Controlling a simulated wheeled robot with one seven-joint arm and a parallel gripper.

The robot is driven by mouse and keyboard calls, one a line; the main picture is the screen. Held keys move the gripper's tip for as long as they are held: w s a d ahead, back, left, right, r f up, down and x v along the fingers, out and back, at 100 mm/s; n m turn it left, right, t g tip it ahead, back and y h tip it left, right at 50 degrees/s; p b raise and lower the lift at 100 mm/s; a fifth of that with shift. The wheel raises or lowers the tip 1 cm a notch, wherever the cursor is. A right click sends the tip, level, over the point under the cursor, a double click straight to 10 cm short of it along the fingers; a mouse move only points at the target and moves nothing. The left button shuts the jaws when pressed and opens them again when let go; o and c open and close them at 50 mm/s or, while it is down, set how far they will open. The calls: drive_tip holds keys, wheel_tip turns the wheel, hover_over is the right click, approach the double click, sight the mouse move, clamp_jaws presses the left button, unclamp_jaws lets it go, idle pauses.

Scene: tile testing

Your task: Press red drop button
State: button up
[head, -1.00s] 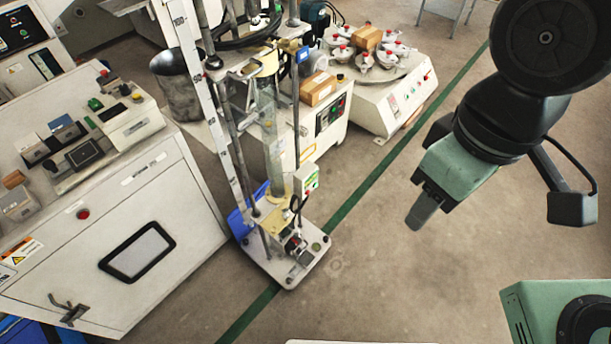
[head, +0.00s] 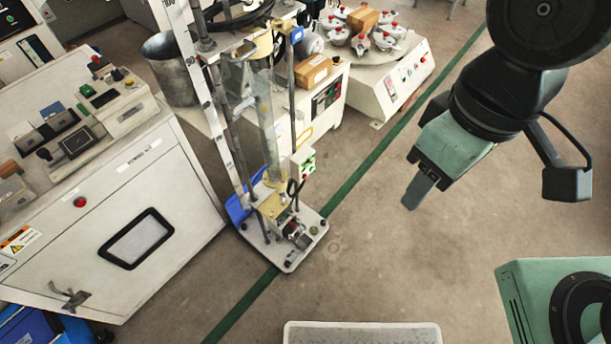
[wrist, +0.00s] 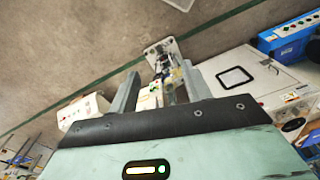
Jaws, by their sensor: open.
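A tall drop tester (head: 268,130) with a ruler and rods stands on a pale base plate in the head view. A small white control box (head: 303,163) with green markings hangs on its right side; a red button on it is too small to make out clearly. In the wrist view the tester (wrist: 168,65) shows between and beyond the fingers. My gripper (head: 414,195) is in the air to the right of the tester, well apart from it, pointing down. In the wrist view my gripper (wrist: 160,72) has its two fingers spread with nothing held.
A white cabinet (head: 150,180) with a red button (head: 80,202) stands at left. A round-table machine (head: 390,85) is behind. Open floor (head: 370,250) with a green line lies between my arm and the tester.

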clamp_jaws()
idle(1.8)
